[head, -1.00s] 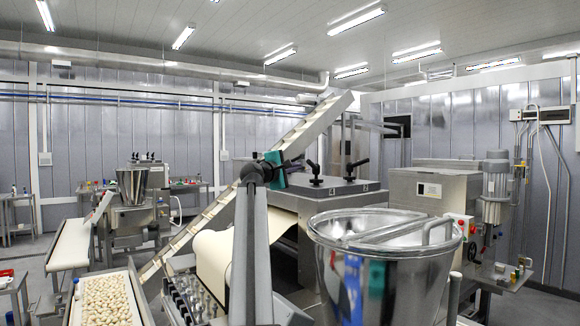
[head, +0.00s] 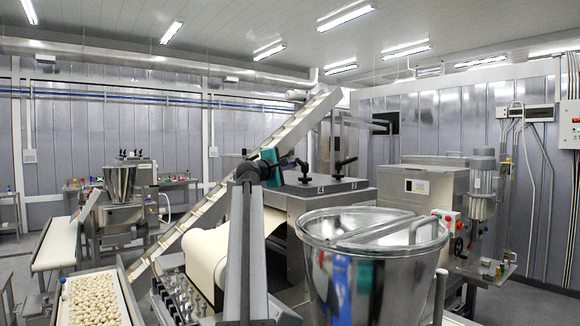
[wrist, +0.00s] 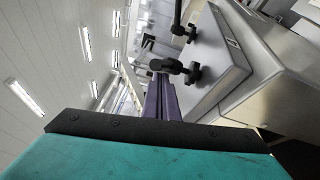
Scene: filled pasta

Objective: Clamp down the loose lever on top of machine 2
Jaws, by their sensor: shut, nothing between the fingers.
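Machine 2 appears to be the grey metal machine (head: 372,183) in the middle of the head view. Black levers stand on its flat top: a near lever (head: 305,179) and another lever with a raised, slanting handle (head: 346,162). In the wrist view, the near lever (wrist: 194,74) lies just beyond my fingertips, and the raised-handle lever (wrist: 178,20) is further up. My teal gripper (wrist: 160,82) has its purple fingers shut and empty, pointing toward the near lever. I cannot tell whether they touch. In the head view, my gripper body is left of the levers; its fingertips are unclear.
A large steel hopper (head: 375,275) stands in front of the machine. A sloped conveyor (head: 262,160) rises behind my arm. A pasta tray (head: 72,313) is at lower left. A grey cabinet with buttons (head: 420,190) adjoins on the right. Space above the machine top is clear.

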